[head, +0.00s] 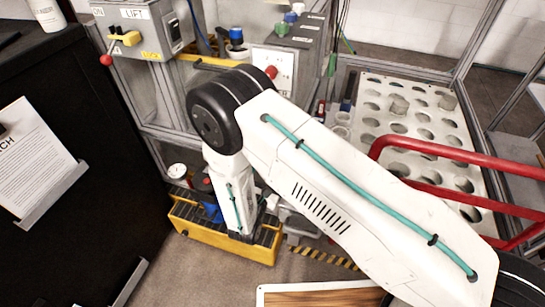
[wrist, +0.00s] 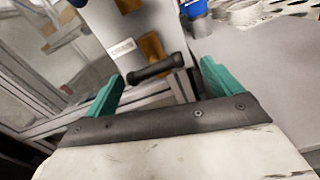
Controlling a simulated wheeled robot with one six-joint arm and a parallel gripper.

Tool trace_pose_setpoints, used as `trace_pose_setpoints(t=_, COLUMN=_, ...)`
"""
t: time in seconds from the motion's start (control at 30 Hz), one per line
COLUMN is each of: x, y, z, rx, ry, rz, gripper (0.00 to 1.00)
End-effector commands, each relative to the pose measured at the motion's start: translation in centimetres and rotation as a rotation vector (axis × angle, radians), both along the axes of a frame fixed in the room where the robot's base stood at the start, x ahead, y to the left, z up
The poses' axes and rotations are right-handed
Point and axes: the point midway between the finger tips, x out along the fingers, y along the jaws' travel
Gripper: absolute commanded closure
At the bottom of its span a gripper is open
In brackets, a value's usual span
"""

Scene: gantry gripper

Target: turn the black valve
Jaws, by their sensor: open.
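The black valve shows as a short dark bar handle (wrist: 156,69) in the wrist view, slightly tilted, its right end higher. It sits in front of a pale panel with a small printed label (wrist: 123,48). My gripper (wrist: 163,74) is open, with one green finger on each side of the handle in the picture. The handle appears between the fingertips or just beyond them; I cannot tell the depth, and no contact is visible. In the head view my arm reaches down at the middle left, and I cannot make out the gripper's fingers or the valve there.
A yellow and black case (head: 225,238) sits on the floor by my forearm. A grey lift box (head: 143,27) with a yellow lever is at the upper left. A red rail (head: 440,150) and a white holed rack (head: 400,123) stand right. A dark cabinet (head: 60,110) fills the left.

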Motion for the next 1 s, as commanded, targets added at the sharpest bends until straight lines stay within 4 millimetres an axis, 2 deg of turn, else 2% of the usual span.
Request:
trace_pose_setpoints(t=0.2, x=3.2, y=-0.3, z=0.1, rx=0.004, ry=-0.002, rz=0.006, gripper=0.11)
trace_pose_setpoints(t=0.4, x=5.3, y=-0.9, z=0.1, rx=0.002, ry=-0.002, rz=0.01, gripper=0.11)
trace_pose_setpoints(t=0.77, x=5.9, y=-1.2, z=0.1, rx=0.003, ry=-0.002, rz=0.009, gripper=0.11)
trace_pose_setpoints(t=0.87, x=5.9, y=-1.2, z=0.1, rx=0.003, ry=-0.002, rz=0.009, gripper=0.39)
trace_pose_setpoints(t=0.9, x=5.9, y=-1.2, z=0.1, rx=0.003, ry=-0.002, rz=0.009, gripper=0.44)
trace_pose_setpoints(t=1.0, x=5.9, y=-1.3, z=0.1, rx=0.002, ry=-0.001, rz=0.008, gripper=0.44)
